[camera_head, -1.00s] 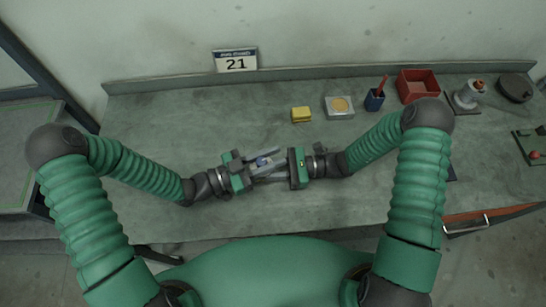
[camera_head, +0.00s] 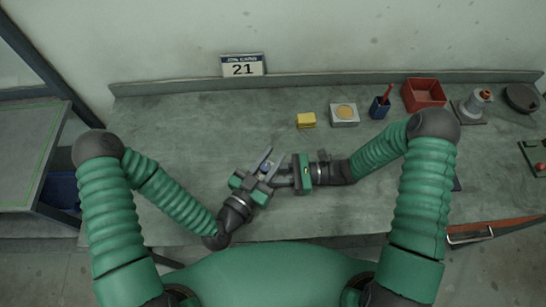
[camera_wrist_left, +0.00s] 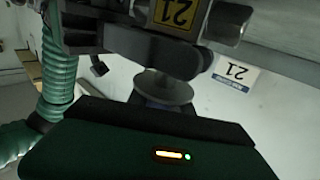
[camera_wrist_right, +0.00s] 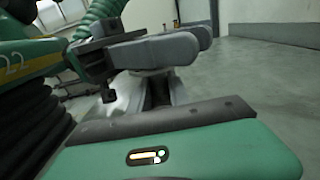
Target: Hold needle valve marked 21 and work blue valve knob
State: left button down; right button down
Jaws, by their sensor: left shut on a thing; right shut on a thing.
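The needle valve sits between my two grippers above the bench, mostly hidden by the fingers in the head view. Its yellow 21 tag (camera_wrist_left: 176,13) and grey metal body (camera_wrist_left: 224,22) show upside down in the left wrist view. A small blue spot, seemingly the blue knob (camera_head: 265,167), shows between the left fingers. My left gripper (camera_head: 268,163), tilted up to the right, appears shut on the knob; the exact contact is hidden. My right gripper (camera_head: 283,179) points left and is shut on the valve, its grey fingers (camera_wrist_right: 165,48) close together in the right wrist view.
The bench (camera_head: 150,150) is clear around the grippers. A 21 card (camera_head: 242,66) stands at the back wall.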

jog(key=shift+s, duration=0.1)
dwell(0.3)
pick_arm(q)
jog(key=c, duration=1.1)
grip_release()
jog(key=shift+c, duration=0.2)
